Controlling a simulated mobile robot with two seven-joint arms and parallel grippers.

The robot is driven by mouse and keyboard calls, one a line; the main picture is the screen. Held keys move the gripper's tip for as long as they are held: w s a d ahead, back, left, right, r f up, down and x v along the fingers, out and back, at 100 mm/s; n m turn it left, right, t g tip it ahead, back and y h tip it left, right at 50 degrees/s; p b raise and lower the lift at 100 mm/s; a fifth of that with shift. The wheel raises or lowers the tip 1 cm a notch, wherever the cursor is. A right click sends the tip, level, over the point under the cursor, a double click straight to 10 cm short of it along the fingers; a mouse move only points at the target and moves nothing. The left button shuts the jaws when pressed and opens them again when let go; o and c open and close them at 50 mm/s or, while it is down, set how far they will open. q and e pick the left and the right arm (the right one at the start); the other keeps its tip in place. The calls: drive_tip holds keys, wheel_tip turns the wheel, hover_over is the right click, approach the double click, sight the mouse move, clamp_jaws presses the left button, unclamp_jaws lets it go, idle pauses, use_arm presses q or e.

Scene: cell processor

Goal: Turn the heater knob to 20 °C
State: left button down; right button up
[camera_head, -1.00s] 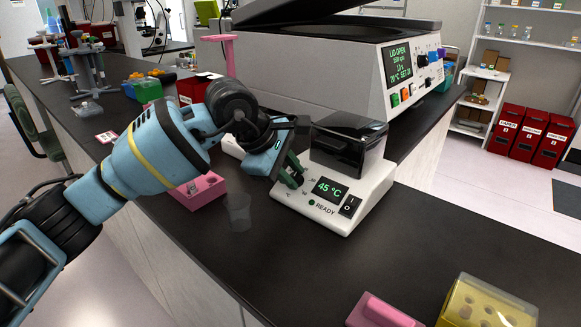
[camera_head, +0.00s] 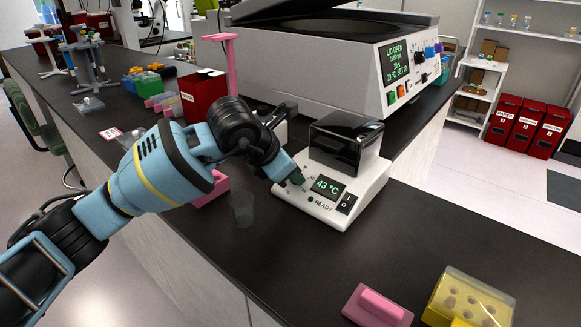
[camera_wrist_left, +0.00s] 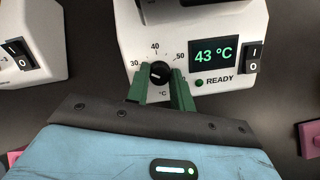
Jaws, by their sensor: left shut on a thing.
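The white heater (camera_head: 335,207) stands on the black bench with a dark lid on top. Its green display (camera_head: 327,186) reads 43 °C, and READY is printed below it beside a green light. The black heater knob (camera_wrist_left: 159,73) shows in the left wrist view, with 30, 40 and 50 marked around it. My left gripper (camera_head: 298,179) is at the heater's front left; its green fingers (camera_wrist_left: 162,84) are shut on the knob, one on each side. The fingers hide part of the dial. My right gripper is not in view.
A clear cup (camera_head: 242,209) stands just left of the heater, near my left arm. A pink rack (camera_head: 212,190) is partly behind that arm. A large centrifuge (camera_head: 330,60) stands behind. A pink block (camera_head: 378,304) and a yellow rack (camera_head: 470,300) lie at the front right.

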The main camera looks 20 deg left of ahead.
use_arm(q)
drive_tip(key=n+y+p, duration=0.1)
drive_tip(key=n+p, duration=0.1)
drive_tip(key=n, duration=0.4)
drive_tip(key=shift+r+n, duration=0.15)
drive_tip(key=shift+n, duration=0.25)
drive_tip(key=n+y+p, duration=0.1)
drive_tip(key=n+p, duration=0.1)
drive_tip(key=n, duration=0.2)
drive_tip(key=shift+d+n, duration=0.1)
drive_tip(key=shift+n, duration=0.3)
drive_tip(key=shift+n+p, duration=0.5)
drive_tip(key=shift+n, duration=0.2)
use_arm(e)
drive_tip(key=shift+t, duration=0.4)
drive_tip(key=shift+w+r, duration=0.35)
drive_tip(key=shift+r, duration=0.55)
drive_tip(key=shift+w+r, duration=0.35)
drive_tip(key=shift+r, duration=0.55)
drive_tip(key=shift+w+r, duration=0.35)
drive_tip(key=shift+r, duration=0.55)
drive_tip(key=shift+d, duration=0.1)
use_arm(q)
drive_tip(key=c, duration=1.3)
unclamp_jaws()
drive_tip(key=shift+o, duration=0.5)
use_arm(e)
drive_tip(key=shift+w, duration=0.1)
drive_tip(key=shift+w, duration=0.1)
